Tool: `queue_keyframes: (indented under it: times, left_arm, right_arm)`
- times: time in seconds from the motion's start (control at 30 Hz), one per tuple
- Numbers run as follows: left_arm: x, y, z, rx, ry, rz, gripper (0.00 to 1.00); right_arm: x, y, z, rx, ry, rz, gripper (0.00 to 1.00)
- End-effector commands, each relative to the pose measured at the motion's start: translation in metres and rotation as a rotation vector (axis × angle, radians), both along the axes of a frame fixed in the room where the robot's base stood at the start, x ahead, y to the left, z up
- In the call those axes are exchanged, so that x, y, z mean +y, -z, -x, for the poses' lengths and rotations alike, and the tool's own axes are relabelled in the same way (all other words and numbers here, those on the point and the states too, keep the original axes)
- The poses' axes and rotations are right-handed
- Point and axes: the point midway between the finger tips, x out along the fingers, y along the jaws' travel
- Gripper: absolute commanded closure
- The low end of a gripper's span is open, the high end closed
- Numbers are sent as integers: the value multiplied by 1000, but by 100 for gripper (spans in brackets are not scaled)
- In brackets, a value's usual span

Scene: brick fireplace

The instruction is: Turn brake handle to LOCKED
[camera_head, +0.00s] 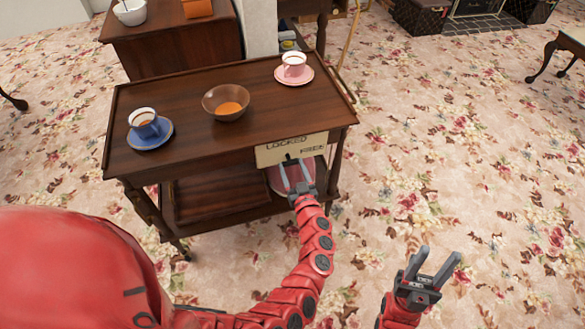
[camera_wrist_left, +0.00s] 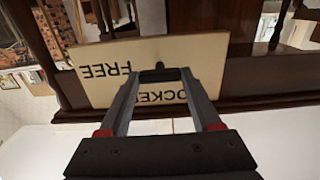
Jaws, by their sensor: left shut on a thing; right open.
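A cream plate (camera_head: 268,156) marked LOCKED on its left and FREE on its right is on the front side of the dark wooden trolley (camera_head: 180,105). The plate also fills the middle of the left wrist view (camera_wrist_left: 105,92), with its words upside down. A small black brake handle (camera_wrist_left: 160,75) stands out from the plate. My left gripper (camera_head: 294,174) is shut on the handle, its fingertips at the plate. Which word the handle points to is hard to tell. My right gripper (camera_head: 437,262) is open and empty over the carpet to the right.
On the trolley top are a blue cup on a saucer (camera_head: 145,126), a brown bowl (camera_head: 226,101) with orange contents and a pink cup on a saucer (camera_head: 293,68). A dark cabinet (camera_head: 172,40) stands behind.

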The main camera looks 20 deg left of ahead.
Motion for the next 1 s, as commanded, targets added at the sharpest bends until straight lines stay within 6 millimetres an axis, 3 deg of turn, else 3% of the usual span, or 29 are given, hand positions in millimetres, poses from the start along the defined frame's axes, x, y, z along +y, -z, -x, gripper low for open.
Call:
queue_keyframes:
  times: [0.03, 0.1, 0.53, 1.0]
  left_arm:
    - [0, 0, 0, 0, -1, 0, 81]
    - [0, 0, 0, 0, -1, 0, 91]
    - [0, 4, 1, -56, 0, 89, 91]
    - [-1, 6, 1, -287, -1, 431, 91]
  right_arm:
    - [0, 0, 0, 0, 0, 0, 52]
    - [0, 0, 0, 0, 0, 0, 52]
    - [0, 8, 0, 0, 0, 0, 52]
    - [0, 39, 0, 0, 0, 0, 52]
